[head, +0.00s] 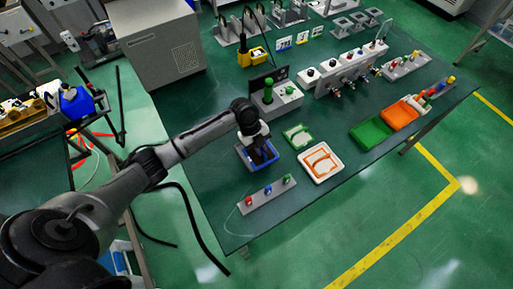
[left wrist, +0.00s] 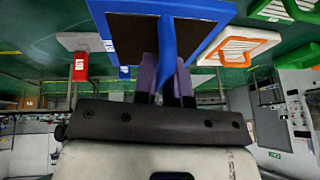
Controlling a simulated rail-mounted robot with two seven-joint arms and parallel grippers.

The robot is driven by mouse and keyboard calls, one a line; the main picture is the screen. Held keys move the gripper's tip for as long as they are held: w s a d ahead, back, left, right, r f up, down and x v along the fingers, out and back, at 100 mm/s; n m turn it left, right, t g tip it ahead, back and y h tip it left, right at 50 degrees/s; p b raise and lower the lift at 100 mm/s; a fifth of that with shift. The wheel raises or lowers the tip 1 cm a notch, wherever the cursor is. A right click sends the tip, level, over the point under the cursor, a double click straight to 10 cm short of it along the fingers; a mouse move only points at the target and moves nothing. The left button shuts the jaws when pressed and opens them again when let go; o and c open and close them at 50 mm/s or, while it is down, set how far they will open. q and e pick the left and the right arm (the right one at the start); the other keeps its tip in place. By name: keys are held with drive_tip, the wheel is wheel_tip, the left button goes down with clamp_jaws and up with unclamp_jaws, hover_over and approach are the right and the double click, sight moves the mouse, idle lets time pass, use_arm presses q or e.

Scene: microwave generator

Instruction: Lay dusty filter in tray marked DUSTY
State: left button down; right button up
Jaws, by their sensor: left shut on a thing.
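My left gripper (head: 262,152) is shut on the upright blue handle of a blue-framed filter (head: 243,152). In the left wrist view the filter (left wrist: 212,50) has a dark brown panel, and the purple finger pads of the gripper (left wrist: 166,80) pinch its handle. I cannot tell whether the filter touches the table. A green tray (head: 370,133) and an orange tray (head: 399,115) lie side by side at the table's right; no DUSTY mark is readable on either. My right gripper is not in view.
A grey strip with coloured knobs (head: 267,196) lies in front. A control box with a green lever (head: 284,96) stands behind.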

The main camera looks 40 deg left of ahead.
use_arm(q)
drive_tip(key=w+a+f, duration=0.3)
drive_tip(key=a, duration=0.1)
drive_tip(key=shift+b, duration=0.4)
drive_tip(key=shift+s+f, duration=0.1)
drive_tip(key=shift+f, duration=1.9)
drive_tip(key=shift+b, duration=0.3)
drive_tip(key=shift+f, duration=0.15)
drive_tip(key=c, duration=1.2)
unclamp_jaws()
